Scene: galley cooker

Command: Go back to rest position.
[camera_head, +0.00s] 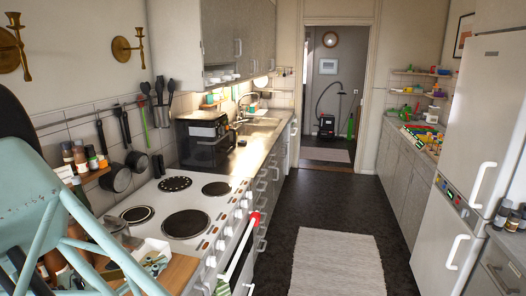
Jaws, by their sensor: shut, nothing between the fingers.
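My gripper is not in view that I can make out. The view shows a galley kitchen with the white cooker (158,203) at the left front. Its dark hotplates, such as the large front one (186,224), are bare, with no pot on them. A dark rounded shape fills the upper left edge, and I cannot tell what it is. A pale blue-green frame (42,195) stands close in front at the lower left and hides part of the counter behind it.
A wooden board (172,277) with small items lies left of the cooker. Pans (116,179) hang on the left wall. A black appliance (203,138) stands beyond the cooker. A white fridge (488,140) stands at right. The floor between is clear, with a pale rug (325,265).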

